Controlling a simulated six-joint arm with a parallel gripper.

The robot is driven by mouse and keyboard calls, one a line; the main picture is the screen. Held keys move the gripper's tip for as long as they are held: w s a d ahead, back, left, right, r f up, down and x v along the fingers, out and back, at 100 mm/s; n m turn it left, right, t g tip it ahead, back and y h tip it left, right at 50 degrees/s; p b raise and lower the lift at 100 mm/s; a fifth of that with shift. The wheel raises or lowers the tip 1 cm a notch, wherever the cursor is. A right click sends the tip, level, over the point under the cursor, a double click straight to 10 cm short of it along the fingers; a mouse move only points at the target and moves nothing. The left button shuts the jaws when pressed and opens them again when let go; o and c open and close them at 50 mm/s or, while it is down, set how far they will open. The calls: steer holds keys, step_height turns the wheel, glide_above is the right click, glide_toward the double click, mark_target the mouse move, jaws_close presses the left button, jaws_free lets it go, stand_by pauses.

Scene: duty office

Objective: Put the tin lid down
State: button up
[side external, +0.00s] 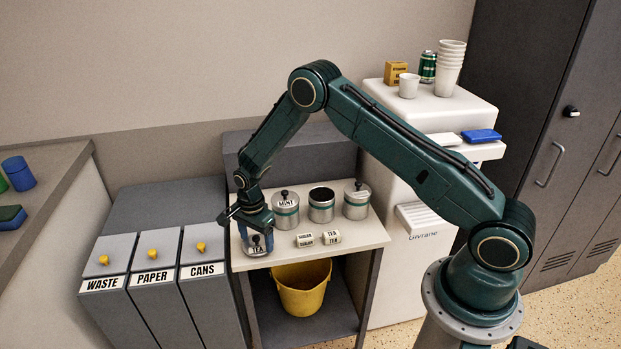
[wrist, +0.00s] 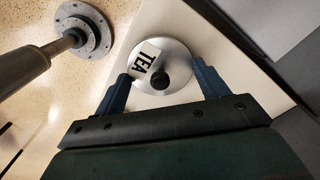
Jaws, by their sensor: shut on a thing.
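The tin lid (side external: 257,249) is a round silver disc with a black knob and a white TEA label. It is at the front left corner of the pale counter top (side external: 350,236); I cannot tell whether it touches the surface. My gripper (side external: 257,240) points down with its fingers on either side of the lid, shut on it. In the wrist view the lid (wrist: 178,84) lies between the blue fingers of my gripper (wrist: 161,72), label up. Behind it stand a lidded MINT tin (side external: 286,214), an open tin (side external: 321,208) and another lidded tin (side external: 356,204).
Grey WASTE, PAPER and CANS bins (side external: 155,265) stand to the left. A yellow bucket (side external: 302,292) sits below the counter top. The white machine (side external: 400,250) stands to the right.

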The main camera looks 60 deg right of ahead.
mark_target(256, 237)
steer(key=shift+f, duration=0.1)
steer(key=o, duration=0.9)
steer(key=shift+o, duration=0.2)
step_height(256, 237, up, 12)
stand_by(0.8)
